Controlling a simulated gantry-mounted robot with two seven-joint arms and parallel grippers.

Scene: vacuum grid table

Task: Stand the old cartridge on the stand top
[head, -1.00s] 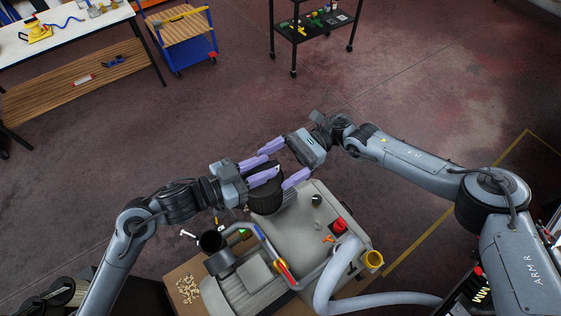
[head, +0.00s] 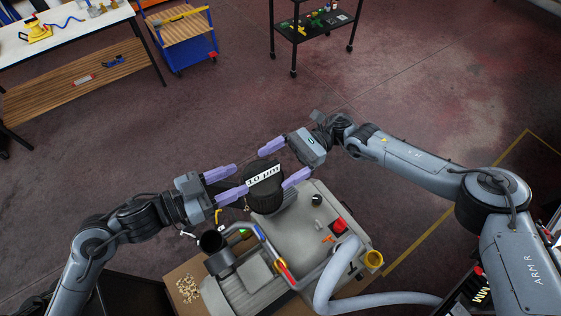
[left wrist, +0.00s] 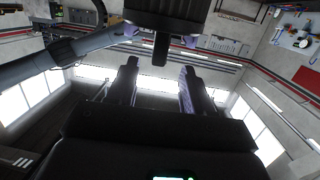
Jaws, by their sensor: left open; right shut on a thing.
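The cartridge (head: 262,198) is a dark, ribbed cylinder with a white "10 µm" label on its upper face. My right gripper (head: 275,168) is shut on it, one lilac finger on its far side and the other at its right. The cartridge is held near the back left corner of the grey machine. My left gripper (head: 241,180) is open and empty, its fingertips close to the cartridge's left side. In the left wrist view the dark ribbed cartridge (left wrist: 165,12) is at the top, beyond the open fingers (left wrist: 158,84). I cannot tell which surface is the stand top.
The grey machine (head: 300,228) has a red knob (head: 340,226), a hose (head: 345,270) and a dark round cup (head: 211,241). Wooden pegs (head: 187,289) lie on the board at its left. A workbench, a blue cart (head: 184,45) and a black trolley stand far back. Floor between is clear.

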